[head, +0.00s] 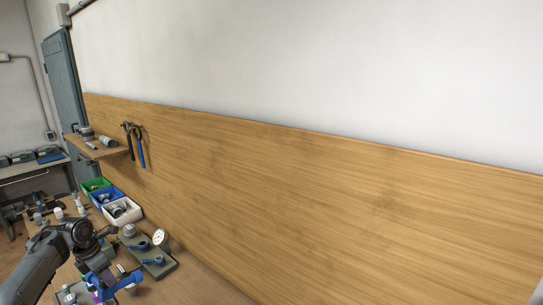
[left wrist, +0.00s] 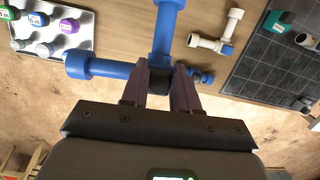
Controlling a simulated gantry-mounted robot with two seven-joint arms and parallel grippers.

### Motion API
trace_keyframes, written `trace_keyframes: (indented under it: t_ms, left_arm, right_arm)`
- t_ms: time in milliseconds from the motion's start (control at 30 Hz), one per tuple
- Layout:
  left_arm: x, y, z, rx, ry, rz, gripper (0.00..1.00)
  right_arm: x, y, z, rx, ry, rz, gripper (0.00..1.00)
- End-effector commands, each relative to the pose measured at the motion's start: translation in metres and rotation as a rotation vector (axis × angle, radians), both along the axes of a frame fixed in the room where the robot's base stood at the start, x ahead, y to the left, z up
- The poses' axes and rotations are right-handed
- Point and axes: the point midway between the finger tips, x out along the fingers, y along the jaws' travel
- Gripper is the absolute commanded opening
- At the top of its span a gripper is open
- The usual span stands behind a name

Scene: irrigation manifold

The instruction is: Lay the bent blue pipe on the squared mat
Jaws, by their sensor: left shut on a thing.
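My left gripper (left wrist: 163,85) is shut on a blue pipe (left wrist: 112,68). In the left wrist view one arm of the pipe runs left and another runs up out of the frame. A short blue end (left wrist: 206,75) shows just right of the fingers. In the head view the left gripper (head: 101,283) is low at the left, over the bench, with the blue pipe (head: 127,281) at its tip. The dark squared mat (left wrist: 262,72) lies right of the gripper in the left wrist view, apart from the held pipe. My right gripper is not in view.
A white pipe fitting (left wrist: 215,40) lies on the bench beside the mat. A grey tray (left wrist: 73,48) with coloured-cap bottles is at upper left. The head view shows green, blue and white bins (head: 122,211) and a green board (head: 160,268) with blue-handled parts by the wooden wall.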

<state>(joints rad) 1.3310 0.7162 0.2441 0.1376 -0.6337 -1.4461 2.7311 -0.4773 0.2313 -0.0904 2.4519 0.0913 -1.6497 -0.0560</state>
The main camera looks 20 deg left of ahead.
Motion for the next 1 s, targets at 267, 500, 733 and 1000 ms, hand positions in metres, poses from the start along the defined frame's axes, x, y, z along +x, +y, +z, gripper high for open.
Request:
trace_keyframes:
  t_ms: [267,500,733,1000]
  left_arm:
    - [0.001,0.007,0.007,0.006,-0.001,-0.002,0.00]
    - [0.001,0.008,0.007,0.007,0.000,-0.004,0.00]
    - [0.001,0.008,0.007,0.008,0.000,-0.004,0.00]
    - [-0.004,0.012,0.001,0.021,-0.001,-0.009,0.00]
  right_arm:
    - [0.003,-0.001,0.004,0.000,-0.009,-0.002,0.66]
    - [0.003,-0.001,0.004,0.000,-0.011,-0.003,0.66]
    - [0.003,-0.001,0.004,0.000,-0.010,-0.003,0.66]
    - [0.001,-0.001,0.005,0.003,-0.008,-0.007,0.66]
